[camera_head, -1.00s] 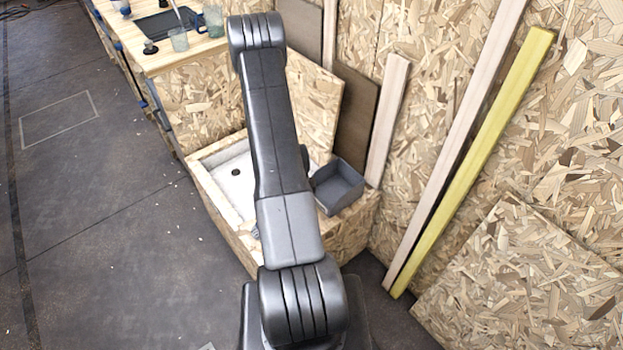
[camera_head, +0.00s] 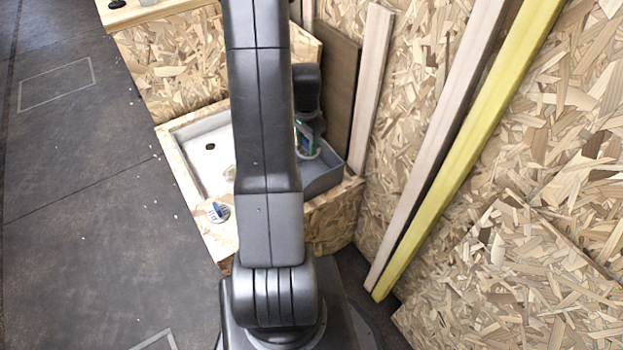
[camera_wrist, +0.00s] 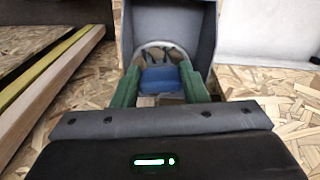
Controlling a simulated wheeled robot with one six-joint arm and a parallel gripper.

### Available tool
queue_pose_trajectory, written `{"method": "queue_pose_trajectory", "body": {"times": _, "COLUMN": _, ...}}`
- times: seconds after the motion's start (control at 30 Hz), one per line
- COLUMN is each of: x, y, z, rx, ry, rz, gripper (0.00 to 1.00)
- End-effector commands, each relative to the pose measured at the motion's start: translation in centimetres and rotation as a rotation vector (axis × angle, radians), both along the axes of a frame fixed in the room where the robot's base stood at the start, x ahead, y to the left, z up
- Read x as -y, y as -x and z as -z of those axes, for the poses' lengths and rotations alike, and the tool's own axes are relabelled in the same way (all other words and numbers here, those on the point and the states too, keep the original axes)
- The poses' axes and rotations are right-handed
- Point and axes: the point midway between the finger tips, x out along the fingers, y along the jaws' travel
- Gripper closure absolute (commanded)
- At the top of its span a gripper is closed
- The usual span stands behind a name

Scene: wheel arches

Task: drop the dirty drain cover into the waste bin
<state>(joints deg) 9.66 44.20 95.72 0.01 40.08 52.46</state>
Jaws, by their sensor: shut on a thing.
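My gripper (camera_wrist: 160,76) is shut on the blue grip of the drain cover (camera_wrist: 162,50) in the wrist view. The cover is a pale round ring with brownish gaps, between the green fingers. The waste bin, an open grey box, stands beyond them in the wrist view (camera_wrist: 207,32). In the head view my gripper (camera_head: 307,140) points down at the bin (camera_head: 325,177) on the right of the sink unit. The held cover cannot be made out there. I cannot tell how far it is above the bin floor.
A white basin (camera_head: 208,160) with a dark drain hole lies left of the bin, partly behind my arm. A small blue-and-white round item (camera_head: 218,211) sits on its front ledge. Wooden planks (camera_head: 465,150) lean on the chipboard wall at right. The floor at left is clear.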

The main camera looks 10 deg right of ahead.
Motion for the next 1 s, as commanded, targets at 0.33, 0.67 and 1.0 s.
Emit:
{"method": "queue_pose_trajectory", "body": {"times": 0.33, "x": 0.1, "y": 0.0, "z": 2.9, "rx": -0.001, "ry": 0.0, "rz": 0.006, "gripper": 0.84}}
{"method": "queue_pose_trajectory", "body": {"times": 0.67, "x": 0.1, "y": 0.0, "z": 5.9, "rx": 0.0, "ry": 0.0, "rz": 0.005, "gripper": 0.84}}
{"method": "queue_pose_trajectory", "body": {"times": 1.0, "x": 0.1, "y": 0.0, "z": 5.9, "rx": 0.0, "ry": 0.0, "rz": 0.005, "gripper": 0.47}}
